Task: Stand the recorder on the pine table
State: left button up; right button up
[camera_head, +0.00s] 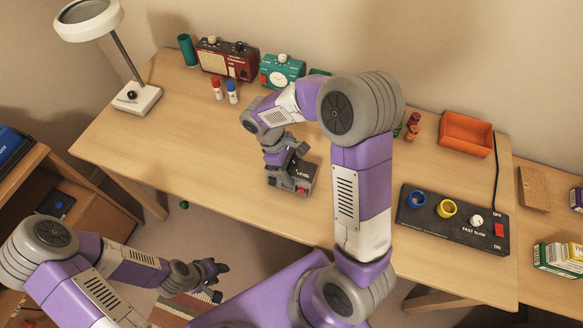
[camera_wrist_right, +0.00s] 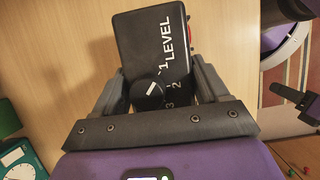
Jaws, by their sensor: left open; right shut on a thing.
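The recorder is a black box (camera_head: 304,176) with a red part, near the front edge of the pale wood table (camera_head: 240,165), which I take as the pine table. In the right wrist view the recorder (camera_wrist_right: 153,45) shows a "LEVEL" label and a round black knob. My right gripper (camera_head: 284,168) is shut on it, a finger on each side. I cannot tell whether the recorder touches the tabletop. My left gripper (camera_head: 219,281) is open and empty, low in front of the table.
A lamp (camera_head: 137,97), a red radio (camera_head: 228,59), a teal device (camera_head: 282,71) and red and blue bottles (camera_head: 232,92) stand along the back left. An orange tray (camera_head: 466,134) and a black control panel (camera_head: 453,219) are at right. The table's left middle is clear.

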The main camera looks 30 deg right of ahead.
jog(key=shift+f, duration=0.1)
jog(key=o, duration=1.3)
jog(key=shift+o, duration=0.2)
jog(key=p+v, duration=0.4)
jog(key=v, duration=0.8)
jog(key=shift+r, duration=0.2)
